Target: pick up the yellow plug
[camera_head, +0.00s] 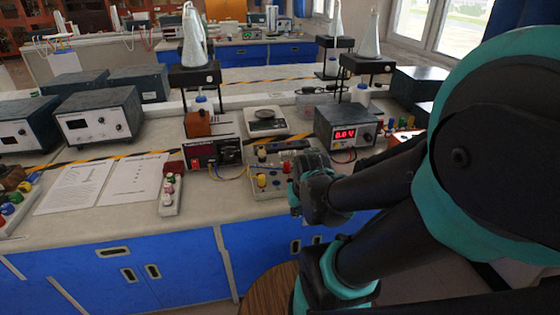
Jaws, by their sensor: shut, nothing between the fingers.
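A small yellow plug (262,180) stands upright on a pale component board (268,193) near the front edge of the bench. My gripper (294,190) is at the right end of this board, just right of the yellow plug and apart from it in the picture. It is shut with nothing held. The wrist hides most of the fingers and the right part of the board. Small red and dark pieces also stand on the board near my gripper.
A power supply with a red display (345,132) stands behind my gripper. A red and black box (214,152) with wires and a balance (266,122) stand behind the board. Paper sheets (103,184) lie left. Blue cupboards (160,267) are below the bench.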

